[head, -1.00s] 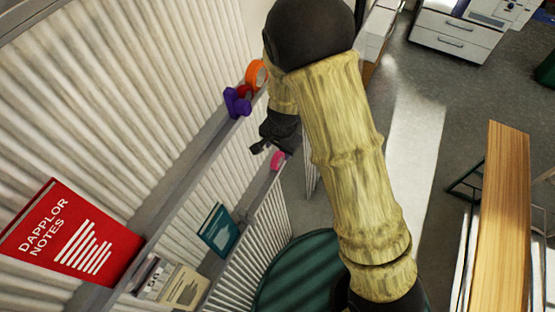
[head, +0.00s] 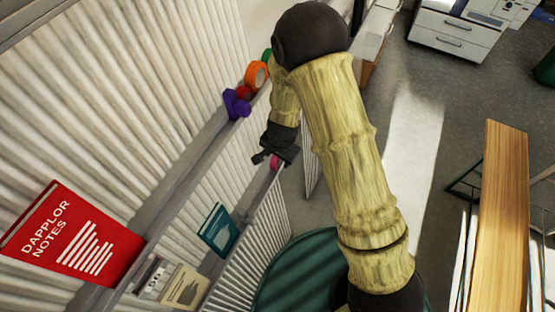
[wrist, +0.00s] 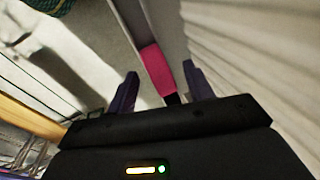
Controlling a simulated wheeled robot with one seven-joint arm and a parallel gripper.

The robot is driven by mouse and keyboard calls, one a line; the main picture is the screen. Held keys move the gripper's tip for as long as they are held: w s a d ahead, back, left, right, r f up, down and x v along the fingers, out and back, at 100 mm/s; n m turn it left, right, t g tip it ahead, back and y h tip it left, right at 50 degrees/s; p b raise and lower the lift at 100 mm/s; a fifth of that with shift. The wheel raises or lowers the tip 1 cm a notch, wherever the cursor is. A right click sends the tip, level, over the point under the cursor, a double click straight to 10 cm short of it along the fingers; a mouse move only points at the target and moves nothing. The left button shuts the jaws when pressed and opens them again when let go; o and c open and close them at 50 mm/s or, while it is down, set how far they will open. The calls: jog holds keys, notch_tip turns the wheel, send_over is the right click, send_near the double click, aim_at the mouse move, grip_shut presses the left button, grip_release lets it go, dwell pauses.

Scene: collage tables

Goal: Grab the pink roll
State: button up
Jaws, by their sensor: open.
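The pink roll (head: 275,162) is on the lower ledge of the ribbed wall in the head view, mostly hidden by my gripper (head: 270,160). In the wrist view, the pink roll (wrist: 156,70) appears between the two dark fingertips of my gripper (wrist: 160,76), nearer the right finger at its lower end. The jaws are open and empty. How far the roll is beyond the fingertips I cannot tell, and I see no contact.
A purple object (head: 236,103), a red object (head: 245,92), an orange roll (head: 256,75) and a green item (head: 267,56) sit on the upper ledge. A red book (head: 75,235) and teal book (head: 219,230) stand nearer. The ribbed wall (wrist: 240,50) is close on the gripper's right.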

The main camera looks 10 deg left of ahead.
grip_shut()
jog(key=shift+a+r, duration=0.1)
jog(key=shift+a+r, duration=0.1)
jog(key=shift+r, duration=0.05)
jog(key=shift+r, duration=0.25)
jog(key=shift+a+r, duration=0.1)
jog(key=shift+r, duration=0.85)
jog(key=s+d+b, duration=0.3)
jog(key=d+b, duration=0.1)
jog(key=d, duration=0.4)
jog(key=s+d+b, duration=0.3)
jog(key=d+b, duration=0.1)
jog(key=d, duration=0.5)
jog(key=shift+d+r, duration=0.25)
jog(key=shift+r, duration=0.1)
